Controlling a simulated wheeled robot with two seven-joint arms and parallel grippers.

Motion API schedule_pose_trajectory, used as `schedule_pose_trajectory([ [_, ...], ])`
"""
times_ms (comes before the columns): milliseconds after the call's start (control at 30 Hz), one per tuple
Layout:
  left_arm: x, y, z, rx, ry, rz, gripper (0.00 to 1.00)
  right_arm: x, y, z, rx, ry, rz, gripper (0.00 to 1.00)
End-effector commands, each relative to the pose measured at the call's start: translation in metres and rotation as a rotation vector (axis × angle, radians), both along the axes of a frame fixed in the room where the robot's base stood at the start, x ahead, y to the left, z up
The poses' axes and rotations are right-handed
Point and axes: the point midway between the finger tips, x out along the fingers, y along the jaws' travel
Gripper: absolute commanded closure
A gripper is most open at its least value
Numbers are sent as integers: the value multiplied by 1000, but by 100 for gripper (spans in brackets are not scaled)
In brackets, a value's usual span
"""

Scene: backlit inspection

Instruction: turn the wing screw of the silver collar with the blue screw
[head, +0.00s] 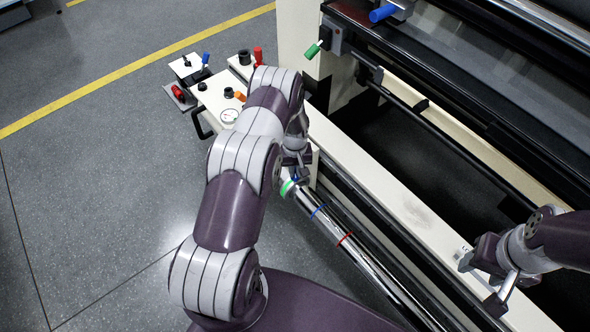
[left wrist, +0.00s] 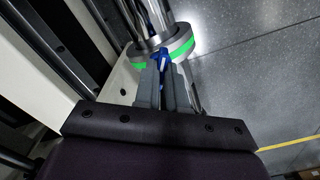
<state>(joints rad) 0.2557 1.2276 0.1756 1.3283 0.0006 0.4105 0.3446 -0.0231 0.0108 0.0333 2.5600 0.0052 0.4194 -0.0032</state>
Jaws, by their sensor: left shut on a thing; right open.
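The silver collar (left wrist: 165,46) has a green band and sits around a shiny bar in the left wrist view. It also shows in the head view (head: 288,187), partly hidden by my left arm. Its blue wing screw (left wrist: 163,58) sticks out between the grey fingers of my left gripper (left wrist: 164,75), which is shut on it. In the head view my left gripper (head: 296,160) is largely covered by my own arm. My right gripper (head: 480,283) is open at the right, over the cream rail, away from the collar.
The chrome bar (head: 375,262) runs down to the right and carries a blue ring (head: 318,211) and a red ring (head: 345,239). The cream rail (head: 400,210) lies alongside. A cream cart (head: 215,92) with knobs and small parts stands beyond my left arm. Open floor lies left.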

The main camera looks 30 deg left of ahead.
Motion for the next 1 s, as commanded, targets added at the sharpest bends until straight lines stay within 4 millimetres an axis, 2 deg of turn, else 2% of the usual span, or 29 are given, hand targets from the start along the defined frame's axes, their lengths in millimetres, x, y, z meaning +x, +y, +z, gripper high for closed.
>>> schedule_pose_trajectory([
  [1000, 0, 0, 0, 0, -1, 928, 100, 0, 0, -10, 0, 0, 0, 47],
])
